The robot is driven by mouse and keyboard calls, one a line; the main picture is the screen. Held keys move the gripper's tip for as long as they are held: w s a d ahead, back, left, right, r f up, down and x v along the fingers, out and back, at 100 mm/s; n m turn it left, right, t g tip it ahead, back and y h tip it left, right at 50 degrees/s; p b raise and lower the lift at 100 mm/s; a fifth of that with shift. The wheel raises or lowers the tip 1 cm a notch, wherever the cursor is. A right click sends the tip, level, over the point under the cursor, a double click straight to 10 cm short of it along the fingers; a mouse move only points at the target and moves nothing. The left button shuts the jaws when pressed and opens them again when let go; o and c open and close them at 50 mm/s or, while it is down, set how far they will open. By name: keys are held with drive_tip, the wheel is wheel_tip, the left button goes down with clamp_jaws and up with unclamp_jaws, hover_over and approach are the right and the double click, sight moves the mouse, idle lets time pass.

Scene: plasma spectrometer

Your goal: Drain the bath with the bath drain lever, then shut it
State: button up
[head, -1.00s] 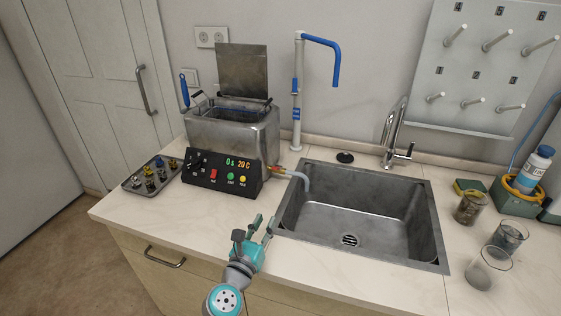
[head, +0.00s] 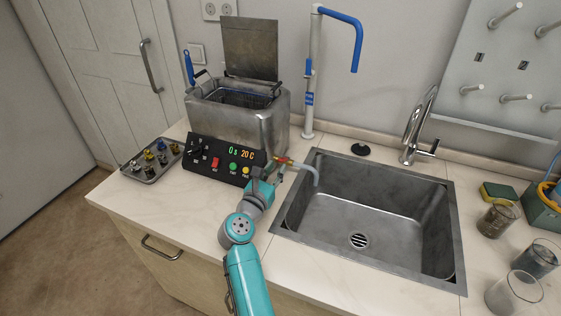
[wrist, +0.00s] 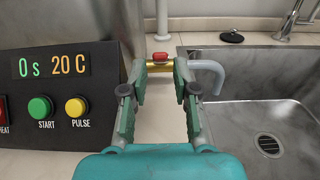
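The steel bath (head: 262,122) stands at the back left of the counter with its lid up and a basket inside. Its drain valve is brass with a red lever (head: 284,160), and a grey hose (head: 308,169) curves from it over the sink. My gripper (head: 268,176) is open in front of the valve. In the wrist view its two fingertips (wrist: 162,72) stand left and right of the lever. I cannot tell whether they touch it. The display reads 0 s, 20 C.
The control panel (head: 217,159) is close to the left of my gripper. The sink (head: 380,278) lies to the right, with its tap (head: 413,130) behind. A tray of small parts (head: 152,160) sits at the left; beakers (head: 498,219) stand at the right.

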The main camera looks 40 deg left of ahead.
sight(280, 159)
drive_tip(key=shift+x, duration=2.1)
clamp_jaws()
drive_tip(key=shift+r+g, duration=0.15)
drive_tip(key=shift+g, duration=0.15)
drive_tip(key=shift+w+a+r+g, duration=0.1)
drive_tip(key=shift+w+r+g, duration=0.2)
drive_tip(key=shift+g, duration=0.3)
drive_tip(key=shift+w+a+r+g, duration=0.15)
drive_tip(key=shift+r+g, duration=0.15)
drive_tip(key=shift+g, duration=0.3)
drive_tip(key=shift+w+a+r+g+h, duration=0.15)
drive_tip(key=shift+w+g+h, duration=0.1)
drive_tip(key=shift+g, duration=0.4)
drive_tip(key=shift+w+d+r+g+h, duration=0.1)
drive_tip(key=shift+w+r+g+h, duration=0.15)
drive_tip(key=shift+g, duration=0.45)
drive_tip(key=shift+w+a+r+g+h, duration=0.1)
drive_tip(key=shift+w+g+h, duration=0.15)
drive_tip(key=shift+g, duration=0.4)
